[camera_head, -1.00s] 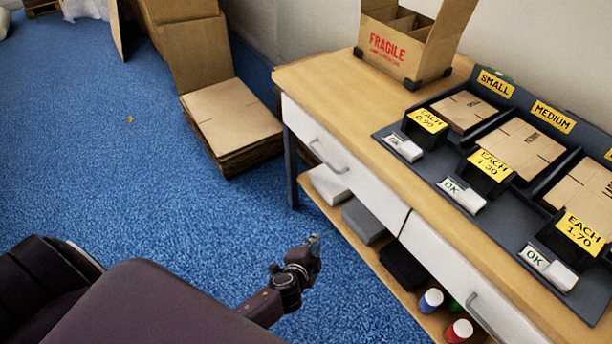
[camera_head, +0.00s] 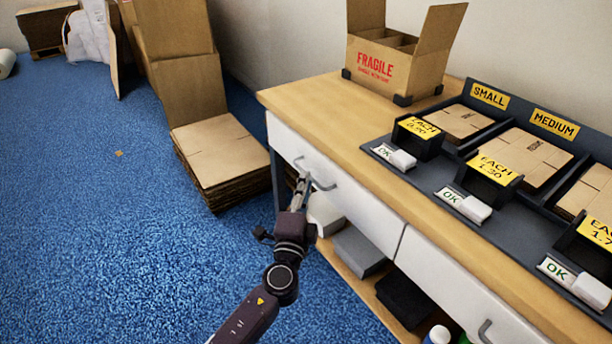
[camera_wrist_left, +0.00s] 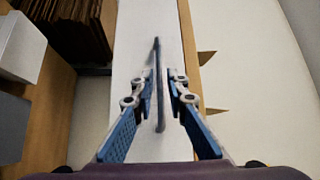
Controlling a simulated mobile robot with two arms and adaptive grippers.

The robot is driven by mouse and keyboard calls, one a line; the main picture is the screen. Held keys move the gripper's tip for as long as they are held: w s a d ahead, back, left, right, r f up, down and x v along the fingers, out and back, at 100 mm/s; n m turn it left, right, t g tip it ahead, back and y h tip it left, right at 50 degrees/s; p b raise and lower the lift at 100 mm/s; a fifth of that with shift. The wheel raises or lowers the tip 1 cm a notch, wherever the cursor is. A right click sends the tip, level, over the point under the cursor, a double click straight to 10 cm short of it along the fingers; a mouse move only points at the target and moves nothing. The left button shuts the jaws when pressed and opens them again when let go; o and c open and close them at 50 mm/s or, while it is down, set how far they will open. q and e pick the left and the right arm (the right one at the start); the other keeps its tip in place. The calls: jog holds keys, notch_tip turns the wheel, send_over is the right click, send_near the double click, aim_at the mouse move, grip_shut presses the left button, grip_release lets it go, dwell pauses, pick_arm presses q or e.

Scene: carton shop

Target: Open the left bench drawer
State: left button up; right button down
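The left bench drawer (camera_head: 365,208) has a white front and looks closed, flush with the bench. Its grey bar handle (camera_head: 322,184) is partly covered by my left gripper (camera_head: 303,184), which reaches it from the front. In the left wrist view, the handle (camera_wrist_left: 159,85) runs between the two blue-padded fingers of my left gripper (camera_wrist_left: 160,78). The fingers are apart, one on each side of the bar, with the left finger very close to it. A gap shows on the right side. My right gripper is not in view.
The wooden bench top (camera_head: 300,98) holds a FRAGILE carton (camera_head: 375,68) and a dark carton display (camera_head: 425,178). Grey boxes (camera_head: 358,250) lie on the lower shelf. Flat cartons (camera_head: 222,160) are stacked left of the bench.

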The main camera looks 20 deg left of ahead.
pick_arm(q)
jog(key=shift+w+a+r, duration=0.1)
jog(key=shift+w+a, duration=0.05)
jog(key=shift+w, duration=0.7)
jog(key=shift+w+a+r, duration=0.1)
jog(key=shift+w, duration=0.75)
grip_shut()
